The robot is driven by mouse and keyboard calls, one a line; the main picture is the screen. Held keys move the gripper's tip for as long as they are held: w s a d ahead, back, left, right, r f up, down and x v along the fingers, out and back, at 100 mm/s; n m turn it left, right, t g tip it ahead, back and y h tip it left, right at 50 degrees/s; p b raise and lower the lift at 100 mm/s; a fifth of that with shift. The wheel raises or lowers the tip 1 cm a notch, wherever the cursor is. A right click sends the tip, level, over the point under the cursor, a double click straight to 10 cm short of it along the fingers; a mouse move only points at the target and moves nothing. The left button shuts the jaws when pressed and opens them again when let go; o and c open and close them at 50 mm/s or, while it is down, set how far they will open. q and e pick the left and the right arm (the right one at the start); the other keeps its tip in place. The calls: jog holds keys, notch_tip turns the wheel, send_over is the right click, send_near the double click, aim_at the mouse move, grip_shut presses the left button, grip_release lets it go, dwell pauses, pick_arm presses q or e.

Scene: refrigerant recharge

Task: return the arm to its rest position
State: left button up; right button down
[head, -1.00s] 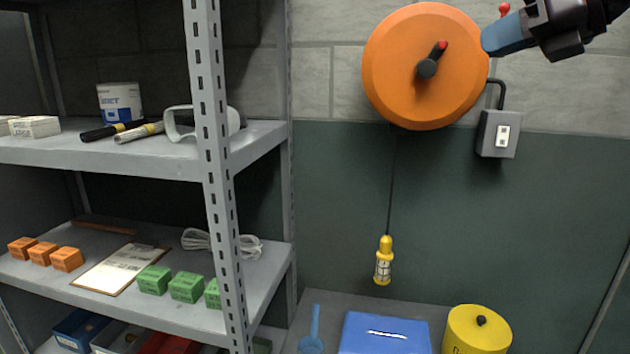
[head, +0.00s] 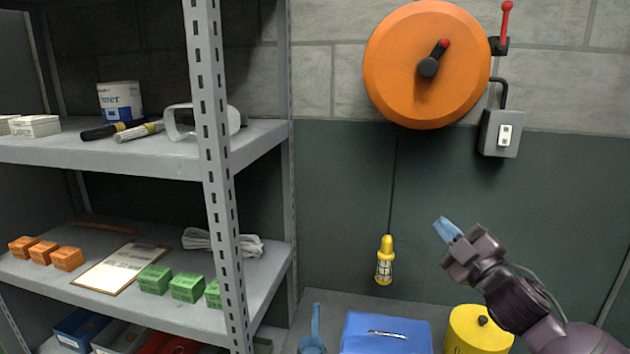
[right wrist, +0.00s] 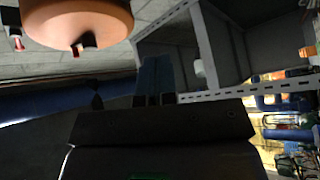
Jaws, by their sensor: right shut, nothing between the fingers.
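My right gripper (head: 447,230) shows in the head view, in front of the dark green wall, right of the hanging yellow lamp and above the yellow canister. Its blue fingers are shut with nothing between them. In the right wrist view the shut blue fingers (right wrist: 155,78) point toward the shelf side, with nothing held. My right arm comes in from the lower right of the head view. My left gripper is not in view.
An orange reel (head: 425,65) with a red-tipped crank is on the wall, its yellow lamp (head: 385,262) hanging below. A red lever (head: 506,22) and switch box (head: 500,134) are beside it. A blue box (head: 385,335) and yellow canister (head: 478,330) stand below. Grey shelving (head: 215,150) is left.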

jog(key=s+d+f+m+g+h, duration=0.1)
jog(key=s+f+m+g+h, duration=0.3)
jog(key=f, duration=0.8)
jog(key=s+d+f+m+h, duration=0.2)
jog(key=s+f+m, duration=0.35)
jog(key=f, duration=0.55)
jog(key=s+f+m+g+h, duration=0.1)
jog(key=s+f+m+g, duration=0.1)
jog(key=s+f, duration=0.7)
jog(key=s+f+m+g+h, duration=0.1)
jog(key=s+f+m+g, duration=0.1)
jog(key=s+f, duration=0.7)
jog(key=s+m, duration=0.1)
jog(key=s, duration=0.3)
jog(key=shift+s+d+g+h, duration=0.3)
jog(key=shift+s, duration=0.05)
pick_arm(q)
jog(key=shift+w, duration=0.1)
pick_arm(e)
jog(key=shift+m, duration=0.25)
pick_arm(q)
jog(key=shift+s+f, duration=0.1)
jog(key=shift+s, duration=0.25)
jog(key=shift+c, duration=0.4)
